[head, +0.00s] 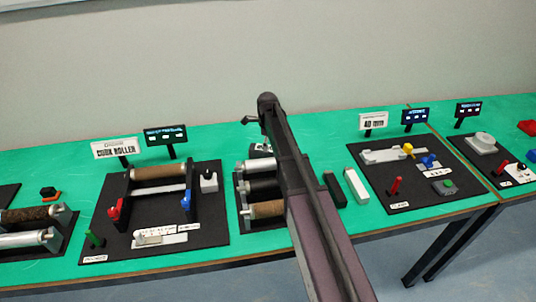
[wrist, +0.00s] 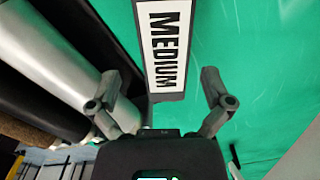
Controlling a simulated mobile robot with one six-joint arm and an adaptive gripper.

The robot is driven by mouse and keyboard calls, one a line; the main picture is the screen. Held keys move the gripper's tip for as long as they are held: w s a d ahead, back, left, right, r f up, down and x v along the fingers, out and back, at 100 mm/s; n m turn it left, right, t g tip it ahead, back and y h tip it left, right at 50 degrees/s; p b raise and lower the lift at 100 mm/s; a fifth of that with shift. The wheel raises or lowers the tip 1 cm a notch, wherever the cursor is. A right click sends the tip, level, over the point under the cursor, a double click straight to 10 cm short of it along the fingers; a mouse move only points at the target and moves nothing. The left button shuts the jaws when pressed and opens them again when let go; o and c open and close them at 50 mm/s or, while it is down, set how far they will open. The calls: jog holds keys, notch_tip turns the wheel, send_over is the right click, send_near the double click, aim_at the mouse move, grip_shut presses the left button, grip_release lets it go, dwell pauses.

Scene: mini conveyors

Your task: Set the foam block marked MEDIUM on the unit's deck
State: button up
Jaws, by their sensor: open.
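The foam block marked MEDIUM (wrist: 166,45) is in the wrist view, top centre. It has a white label with black letters and dark edges, and its far end is cut off. My gripper (wrist: 160,92) is open, one finger on each side near the block's near end, with nothing held. I cannot tell the height between fingers and block. In the head view my arm hides most of the gripper, and I cannot make out the MEDIUM label. The frames do not show which deck is the unit's.
A silver roller (wrist: 75,65) lies left of the block. The CORK ROLLER unit (head: 205,228) stands on the green table (head: 300,140), left of my arm. A dark bar (head: 335,189) and a white bar (head: 357,186) lie right of it. Another black board (head: 405,205) is farther right.

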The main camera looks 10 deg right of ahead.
jog(key=shift+f, duration=0.2)
jog(key=f+b, duration=0.2)
jog(key=b, duration=0.1)
jog(key=shift+w+f, duration=0.3)
jog(key=shift+f, duration=0.1)
jog(key=shift+f+b, duration=1.05)
jog(key=shift+b, duration=0.1)
jog(key=c, duration=1.2)
jog(key=shift+r, duration=0.15)
notch_tip(320, 180, up, 10)
jog(key=p, duration=1)
